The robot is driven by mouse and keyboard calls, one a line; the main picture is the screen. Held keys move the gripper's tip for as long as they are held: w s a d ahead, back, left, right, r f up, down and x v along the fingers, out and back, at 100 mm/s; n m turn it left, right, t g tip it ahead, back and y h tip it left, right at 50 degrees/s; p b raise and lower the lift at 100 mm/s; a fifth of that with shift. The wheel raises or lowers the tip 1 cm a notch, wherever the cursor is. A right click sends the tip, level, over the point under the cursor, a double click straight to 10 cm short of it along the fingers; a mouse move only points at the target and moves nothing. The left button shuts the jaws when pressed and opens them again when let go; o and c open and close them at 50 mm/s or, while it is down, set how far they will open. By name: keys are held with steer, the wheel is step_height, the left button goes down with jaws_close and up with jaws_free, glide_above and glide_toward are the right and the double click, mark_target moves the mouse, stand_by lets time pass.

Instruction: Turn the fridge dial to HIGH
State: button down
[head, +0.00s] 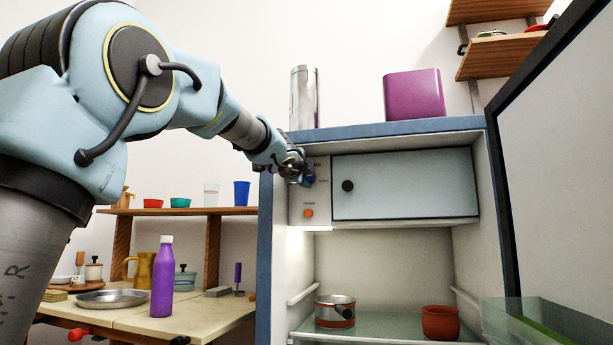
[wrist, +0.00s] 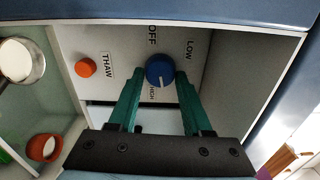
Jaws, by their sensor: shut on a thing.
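The blue fridge dial (wrist: 160,68) is on the control panel inside the open fridge; it shows small in the head view (head: 309,181), partly hidden by my gripper (head: 300,172). In the wrist view my gripper (wrist: 160,77) is shut on the dial, one green finger on each side. OFF is printed above the dial, LOW to its upper right and HIGH just below it in that picture. A pale pointer mark on the dial faces down, toward the HIGH label. Whether it lines up exactly I cannot tell.
An orange THAW button (wrist: 86,67) is beside the dial. The freezer door (head: 405,185) is shut, with a black knob. The fridge door (head: 560,150) stands open at the right. A pot (head: 335,310) and red bowl (head: 440,322) are on the glass shelf.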

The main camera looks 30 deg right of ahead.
steer(key=m, duration=0.5)
steer(key=shift+f, duration=0.15)
steer(key=shift+m, duration=0.3)
stand_by(0.3)
steer(key=shift+c, duration=1.8)
jaws_free()
steer(key=shift+a, duration=0.1)
steer(key=b+v, duration=0.2)
steer(key=v, duration=0.8)
steer(key=shift+s+a, duration=0.2)
steer(key=shift+s, duration=0.1)
